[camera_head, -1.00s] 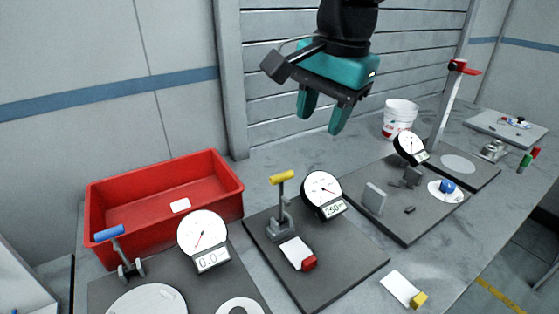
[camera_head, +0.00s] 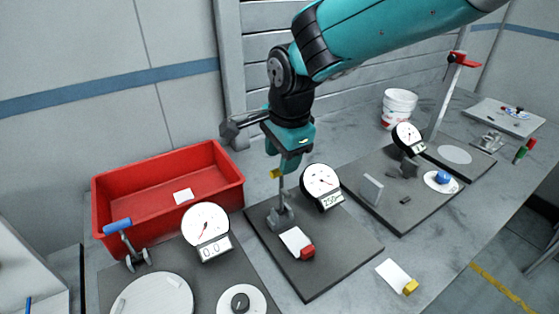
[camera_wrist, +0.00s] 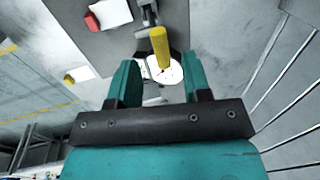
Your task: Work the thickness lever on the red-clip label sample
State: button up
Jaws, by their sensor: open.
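The red-clip label sample is a white card (camera_head: 296,239) with a red clip (camera_head: 308,252), lying on the middle dark plate at the foot of the lever. The card also shows in the wrist view (camera_wrist: 113,13), top left. The thickness lever (camera_head: 282,212) is grey with a yellow handle (camera_wrist: 159,46); my gripper hides most of the handle in the head view. The dial gauge (camera_head: 320,180) beside it has a display that seems to read 250. My gripper (camera_wrist: 162,80) is open and empty, fingers on either side of the handle's line; contact cannot be told.
A second gauge station with a blue-handled lever (camera_head: 117,226) stands left, before a red bin (camera_head: 230,194). A yellow-clip card (camera_head: 392,272) lies on the table at front right. Another plate (camera_head: 405,223) with a gauge and blue knob is right. A white bucket (camera_head: 398,108) stands behind.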

jog(key=shift+w+a+f, duration=0.1)
jog(key=shift+w+f, duration=0.05)
jog(key=shift+f, duration=0.65)
jog(key=shift+w+a+f, duration=0.1)
jog(key=shift+f, duration=0.7)
grip_shut()
jog(key=shift+s, duration=0.1)
